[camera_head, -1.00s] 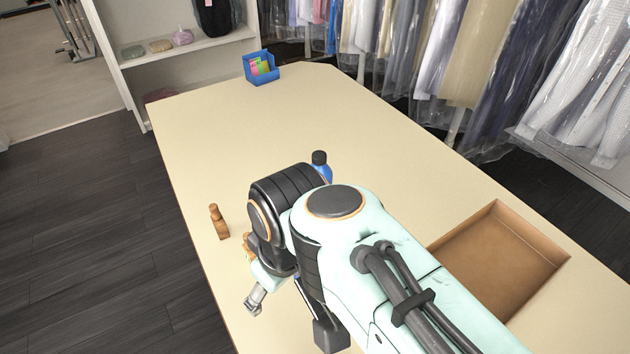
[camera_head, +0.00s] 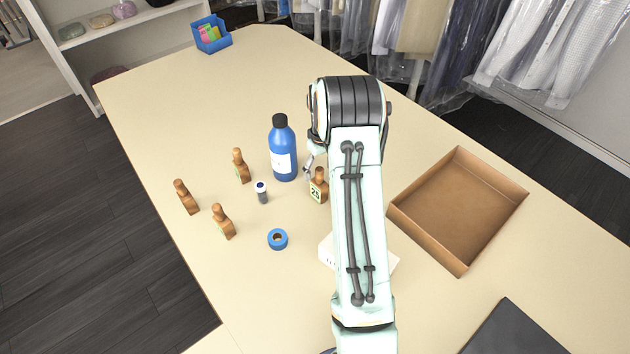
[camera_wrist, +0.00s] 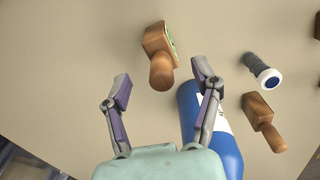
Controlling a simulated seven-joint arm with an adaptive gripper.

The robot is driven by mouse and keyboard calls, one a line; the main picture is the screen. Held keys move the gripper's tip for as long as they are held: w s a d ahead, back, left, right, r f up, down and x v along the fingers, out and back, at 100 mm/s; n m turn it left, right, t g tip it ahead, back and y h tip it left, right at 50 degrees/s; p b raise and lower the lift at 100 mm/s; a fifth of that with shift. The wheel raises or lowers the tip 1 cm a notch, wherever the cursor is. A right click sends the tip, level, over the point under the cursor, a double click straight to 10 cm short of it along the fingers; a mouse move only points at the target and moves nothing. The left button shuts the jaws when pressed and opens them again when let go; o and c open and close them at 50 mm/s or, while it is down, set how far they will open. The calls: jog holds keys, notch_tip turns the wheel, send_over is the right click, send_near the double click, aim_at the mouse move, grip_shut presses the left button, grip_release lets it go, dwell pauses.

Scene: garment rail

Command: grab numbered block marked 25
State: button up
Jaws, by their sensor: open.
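The block marked 25 (camera_head: 318,190) is a brown bottle-shaped piece with a narrower top and a pale green label. It stands upright on the table, partly behind my arm in the head view. The wrist view shows a brown block (camera_wrist: 157,42), apparently the same one, just beyond the fingertips, its label edge-on and unreadable. My gripper (camera_wrist: 163,84) is open and empty, its fingers apart on either side of the line to the block's knob. In the head view my gripper (camera_head: 308,168) is partly hidden by my wrist, between the blue bottle and the block.
A tall blue bottle (camera_head: 283,150) stands close beside my gripper; in the wrist view the bottle (camera_wrist: 222,145) lies partly behind the right finger. Several similar blocks (camera_head: 223,222), a small vial (camera_head: 262,194) and blue tape (camera_head: 278,239) are left. A brown tray (camera_head: 455,205) is right.

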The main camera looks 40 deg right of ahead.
aim_at(320, 183)
notch_tip(320, 183, down, 5)
jog(key=shift+f, duration=0.1)
grip_shut()
